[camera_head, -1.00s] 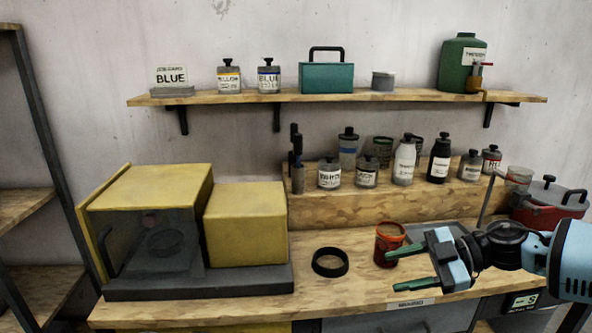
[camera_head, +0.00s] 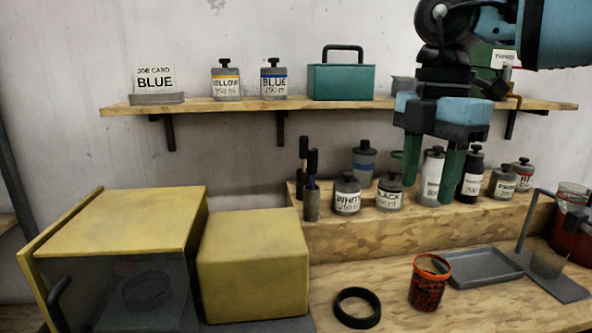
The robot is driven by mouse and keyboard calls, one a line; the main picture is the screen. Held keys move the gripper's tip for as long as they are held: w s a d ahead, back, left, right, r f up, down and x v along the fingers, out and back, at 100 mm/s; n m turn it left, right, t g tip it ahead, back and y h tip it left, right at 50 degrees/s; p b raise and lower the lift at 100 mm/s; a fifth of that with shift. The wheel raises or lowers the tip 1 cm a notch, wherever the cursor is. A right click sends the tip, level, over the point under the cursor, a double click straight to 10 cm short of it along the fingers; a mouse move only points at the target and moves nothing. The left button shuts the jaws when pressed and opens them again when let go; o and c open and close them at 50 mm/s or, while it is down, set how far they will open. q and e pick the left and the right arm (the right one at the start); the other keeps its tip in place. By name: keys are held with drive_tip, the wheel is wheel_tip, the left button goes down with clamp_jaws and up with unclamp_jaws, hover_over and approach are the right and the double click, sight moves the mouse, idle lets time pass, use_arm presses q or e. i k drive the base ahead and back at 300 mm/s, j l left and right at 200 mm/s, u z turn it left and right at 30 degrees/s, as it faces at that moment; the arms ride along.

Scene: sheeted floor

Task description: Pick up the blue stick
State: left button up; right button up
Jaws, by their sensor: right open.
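My left gripper is not in view.
On the bench are a red-rimmed cup (camera_head: 427,284), a black ring (camera_head: 357,308), a grey tray (camera_head: 486,272) and yellow boxes (camera_head: 253,270). The shelf above holds a BLUE job card (camera_head: 155,80), a blue-labelled bottle (camera_head: 273,80) and a teal case (camera_head: 341,83). Several bottles line the riser (camera_head: 370,233).

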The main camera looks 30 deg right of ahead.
sight(312, 153)
drive_tip(key=i, duration=1.1)
